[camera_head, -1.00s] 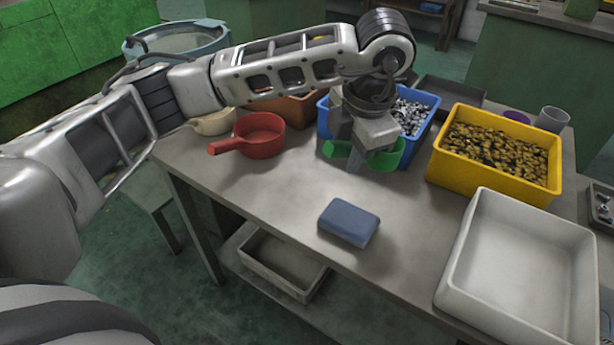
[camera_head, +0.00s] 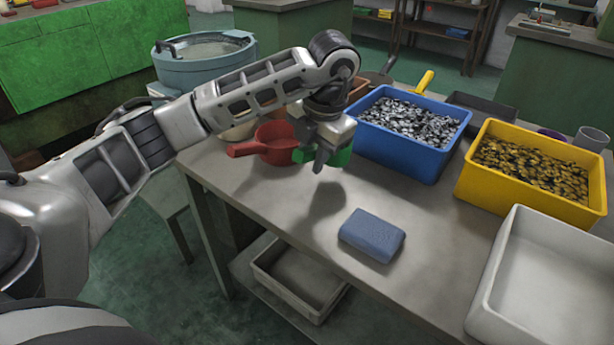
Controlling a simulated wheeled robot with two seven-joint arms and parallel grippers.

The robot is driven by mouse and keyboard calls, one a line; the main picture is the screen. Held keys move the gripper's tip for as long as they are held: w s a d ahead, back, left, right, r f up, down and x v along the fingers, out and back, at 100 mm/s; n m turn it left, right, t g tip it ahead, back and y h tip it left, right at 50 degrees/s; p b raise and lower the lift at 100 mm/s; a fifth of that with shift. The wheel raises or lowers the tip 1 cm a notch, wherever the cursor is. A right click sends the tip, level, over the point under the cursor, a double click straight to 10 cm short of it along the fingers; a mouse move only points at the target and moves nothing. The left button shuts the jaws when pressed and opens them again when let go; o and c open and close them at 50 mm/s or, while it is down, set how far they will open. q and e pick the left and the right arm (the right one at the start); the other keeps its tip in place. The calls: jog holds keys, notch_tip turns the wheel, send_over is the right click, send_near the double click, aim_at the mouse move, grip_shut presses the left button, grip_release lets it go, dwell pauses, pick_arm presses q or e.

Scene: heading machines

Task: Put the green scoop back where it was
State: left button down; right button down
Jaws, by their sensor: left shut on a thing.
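The green scoop (camera_head: 341,158) shows in the head view at my left gripper (camera_head: 319,163). The gripper points down and is shut on the scoop, and its fingers cover the middle of it. It is over the table, just right of the red scoop (camera_head: 278,142) and in front of the left corner of the blue bin (camera_head: 402,155). The red scoop's handle points left. A shadow lies on the table below the gripper. My right gripper is not in view.
A blue-grey block (camera_head: 372,235) lies on the table (camera_head: 290,215) in front. The blue bin holds silvery parts, the yellow bin (camera_head: 525,196) brassy ones. A white tray (camera_head: 545,275) stands at right. A beige scoop and a brown container are partly hidden behind my arm.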

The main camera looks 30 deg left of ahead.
pick_arm(q)
jog(key=shift+a+f, duration=0.4)
jog(key=shift+f, duration=0.05)
jog(key=shift+a+f, duration=0.15)
jog(key=shift+f, duration=0.8)
jog(key=shift+a+f, duration=0.15)
jog(key=shift+f, duration=0.75)
jog(key=c, duration=1.3)
grip_release()
jog(key=shift+f, duration=0.15)
jog(key=shift+o, duration=0.2)
